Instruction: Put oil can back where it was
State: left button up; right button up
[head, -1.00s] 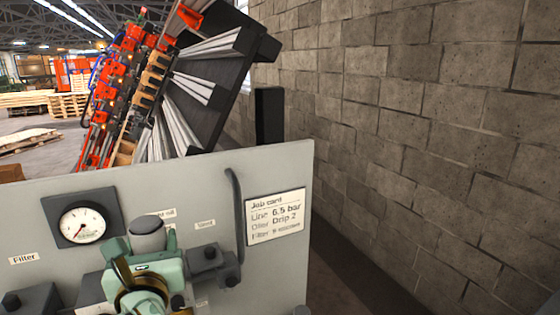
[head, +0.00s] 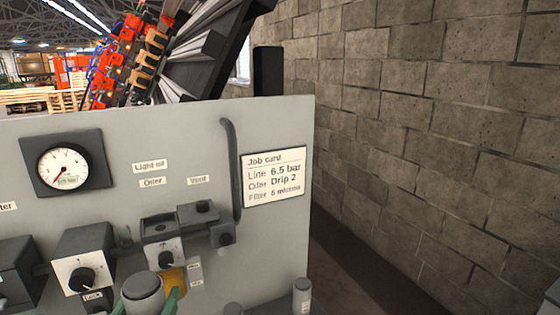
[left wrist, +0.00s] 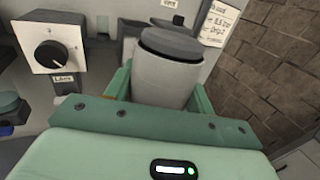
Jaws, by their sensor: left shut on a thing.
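The oil can appears to be the light grey cylinder with a dark grey lid (left wrist: 165,70), upright in the left wrist view. My left gripper (left wrist: 160,95) is shut on it, with green fingers on either side. In the head view the can's top (head: 143,287) shows at the bottom edge, between the green fingers of my left gripper (head: 147,302). It is in front of the grey panel, below the oiler block (head: 165,240). The can's base is hidden, so I cannot tell whether it touches anything. My right gripper is not in view.
The panel (head: 270,240) carries a gauge (head: 63,168), a knob box (head: 82,262), a bent pipe (head: 230,165) and a job card (head: 274,177). A small grey cylinder (head: 302,296) stands at the panel's lower right. A block wall (head: 430,150) is on the right.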

pick_arm(q)
jog(key=s+f+b, duration=0.2)
jog(key=f, duration=0.5)
jog(key=s+f+b, duration=0.2)
jog(key=f+b, duration=0.1)
jog(key=f, duration=0.5)
jog(key=shift+s+f+h, duration=0.2)
jog(key=shift+s+h, duration=0.1)
jog(key=shift+s, duration=0.1)
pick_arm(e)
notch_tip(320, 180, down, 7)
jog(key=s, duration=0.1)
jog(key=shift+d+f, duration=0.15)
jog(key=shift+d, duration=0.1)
